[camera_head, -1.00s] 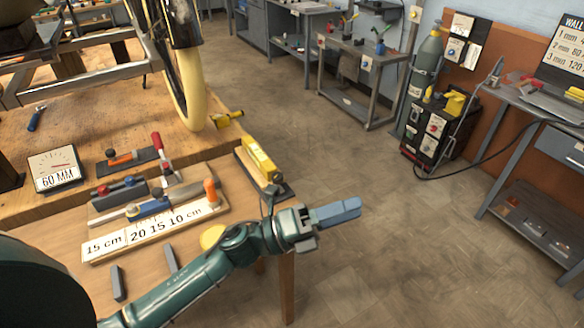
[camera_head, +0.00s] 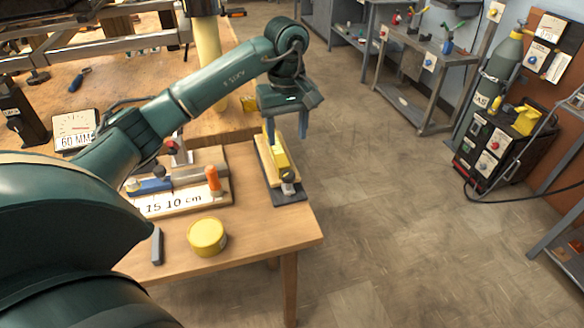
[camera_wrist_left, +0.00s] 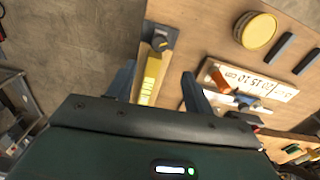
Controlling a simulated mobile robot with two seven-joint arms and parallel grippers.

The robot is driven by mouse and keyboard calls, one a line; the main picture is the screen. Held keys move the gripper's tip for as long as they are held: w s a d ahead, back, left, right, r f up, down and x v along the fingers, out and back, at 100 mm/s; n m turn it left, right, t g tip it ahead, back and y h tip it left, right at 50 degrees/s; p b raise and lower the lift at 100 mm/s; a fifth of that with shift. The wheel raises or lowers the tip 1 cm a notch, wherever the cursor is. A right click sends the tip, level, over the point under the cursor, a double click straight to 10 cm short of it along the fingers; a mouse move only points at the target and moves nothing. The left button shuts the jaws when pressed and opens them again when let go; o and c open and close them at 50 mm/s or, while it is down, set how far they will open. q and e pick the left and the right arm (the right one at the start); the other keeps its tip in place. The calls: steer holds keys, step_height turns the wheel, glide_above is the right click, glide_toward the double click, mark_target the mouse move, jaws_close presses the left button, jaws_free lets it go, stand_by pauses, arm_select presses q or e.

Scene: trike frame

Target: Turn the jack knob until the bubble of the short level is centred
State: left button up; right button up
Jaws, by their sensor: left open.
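The yellow short level (camera_head: 281,160) lies on a wooden strip over a dark base plate (camera_head: 290,198) at the table's right edge. The jack knob (camera_head: 288,178), small and dark with a pale part, stands at the near end of the plate; it also shows in the left wrist view (camera_wrist_left: 160,40). My left gripper (camera_head: 286,138) is open, pointing down over the far part of the level. In the left wrist view its fingers (camera_wrist_left: 159,72) stand on either side of the level, apart from the knob. The bubble is too small to read. My right gripper is out of view.
A yellow round tin (camera_head: 207,237) and a grey bar (camera_head: 157,246) are on the near table. A board marked in cm (camera_head: 180,205) with an orange-handled tool (camera_head: 213,180) lies left of the level. Open floor is to the right.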

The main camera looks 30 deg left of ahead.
mark_target(288, 173)
arm_select(q)
step_height(288, 173, down, 11)
steer(key=shift+f, duration=0.15)
steer(key=shift+c, duration=0.2)
steer(key=c, duration=0.9)
